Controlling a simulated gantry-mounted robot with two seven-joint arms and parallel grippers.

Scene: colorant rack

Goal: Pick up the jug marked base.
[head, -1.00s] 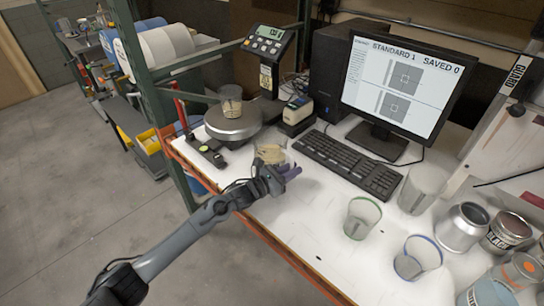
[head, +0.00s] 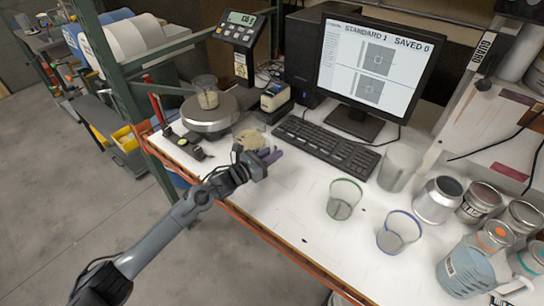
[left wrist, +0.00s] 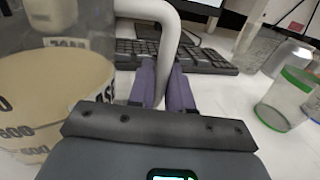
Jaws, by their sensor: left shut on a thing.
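The jug (head: 247,140) with cream-coloured contents is at the table's front left, just in front of the scale. In the left wrist view the jug (left wrist: 50,95) fills the left side, with graduation marks and a partly cut-off label I cannot read fully. Its pale handle (left wrist: 169,40) runs down between the fingers. My left gripper (head: 274,156) is shut on this handle; it also shows in the left wrist view (left wrist: 166,85). The jug looks upright. I cannot tell whether its bottom touches the table. My right gripper is not in view.
A scale (head: 210,113) bearing a clear beaker (head: 205,92) stands behind the jug. A keyboard (head: 325,147) and monitor (head: 375,65) are to the right. Empty cups with a green rim (head: 344,200) and blue rim (head: 398,232) stand farther right, near several cans. White table between is clear.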

